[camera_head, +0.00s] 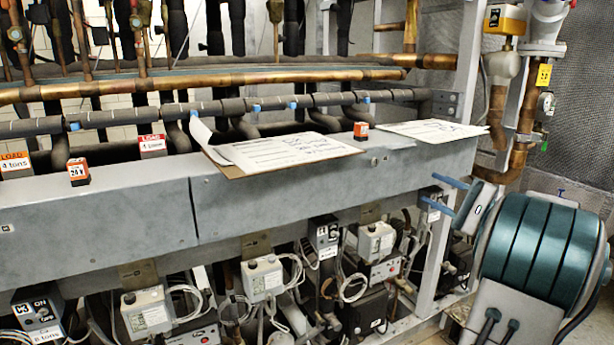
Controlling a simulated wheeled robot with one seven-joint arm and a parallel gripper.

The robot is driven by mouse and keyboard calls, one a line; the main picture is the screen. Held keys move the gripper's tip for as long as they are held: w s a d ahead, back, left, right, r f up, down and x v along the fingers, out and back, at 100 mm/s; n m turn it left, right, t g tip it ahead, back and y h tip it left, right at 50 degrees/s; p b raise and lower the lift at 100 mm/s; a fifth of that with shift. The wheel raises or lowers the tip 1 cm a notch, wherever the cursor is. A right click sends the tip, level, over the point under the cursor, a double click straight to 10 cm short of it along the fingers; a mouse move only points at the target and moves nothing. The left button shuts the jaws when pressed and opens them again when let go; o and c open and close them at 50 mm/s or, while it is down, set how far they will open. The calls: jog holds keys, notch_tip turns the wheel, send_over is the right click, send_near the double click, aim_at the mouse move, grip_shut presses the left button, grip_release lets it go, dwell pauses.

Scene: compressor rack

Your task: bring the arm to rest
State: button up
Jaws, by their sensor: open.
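My gripper (429,188) is at the right of the head view, at the end of my arm. Its two blue fingers point left and stand apart, with nothing between them. They appear in front of the right end of the long grey beam (130,215); I cannot tell how far from it they are. The large teal and grey part of my arm (540,250) fills the lower right, and its lower end runs out of the picture.
Clipboards with papers (285,150) (435,131) lie on the beam, beside small orange-labelled blocks (78,171) (361,130). Copper pipes (200,80) run behind. Control boxes (262,278) and cables crowd below. A grey upright (432,265) stands left of my arm.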

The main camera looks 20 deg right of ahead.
jog(key=shift+a, duration=0.1)
jog(key=a+f+n+g+p, duration=0.25)
jog(key=a+g, duration=0.25)
jog(key=a, duration=0.8)
jog(key=a+f+n+g+p, duration=0.25)
jog(key=a+g, duration=0.35)
jog(key=a, duration=0.7)
jog(key=s+a+f+n+g+h+p, duration=0.2)
jog(key=s+a+n+h, duration=0.2)
jog(key=s, duration=0.4)
jog(key=s+a+f+n+g+h+p, duration=0.2)
jog(key=s+a+n+h, duration=0.3)
jog(key=s+n, duration=0.3)
jog(key=shift+a+f+p, duration=0.3)
jog(key=shift+a+f, duration=0.1)
jog(key=shift+a, duration=0.05)
